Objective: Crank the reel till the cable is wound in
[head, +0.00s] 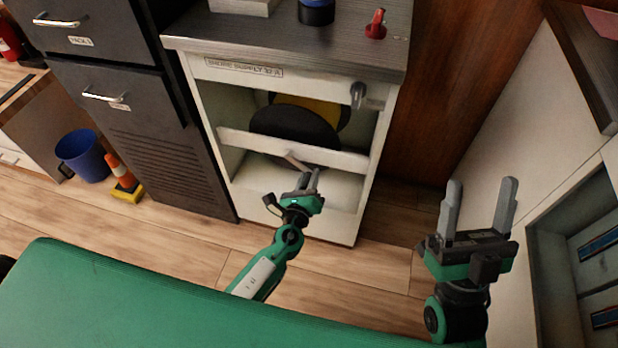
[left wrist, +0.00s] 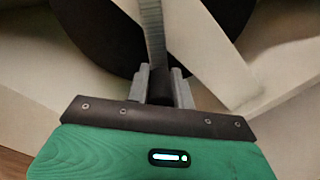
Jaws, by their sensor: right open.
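The reel is a black disc (head: 290,128) inside an open white cabinet, with a yellow part (head: 318,106) behind it, probably wound cable. A flat grey crank arm (left wrist: 152,30) crosses the disc in the left wrist view; its end also shows in the head view (head: 295,160). My left gripper (head: 308,181) is at the cabinet front, its fingers shut around the dark crank handle (left wrist: 168,84). The handle is mostly hidden between them. My right gripper (head: 480,205) is open and empty, to the right in front of the cabinet. No loose cable is clearly visible.
A white crossbar (head: 345,158) spans the cabinet opening beside my left gripper. A grey fitting (head: 357,95) sits at the upper right of the cabinet. Dark drawers (head: 120,100) stand left, with a blue bucket (head: 82,155) and orange cone (head: 122,178) beyond. The wooden floor in front is clear.

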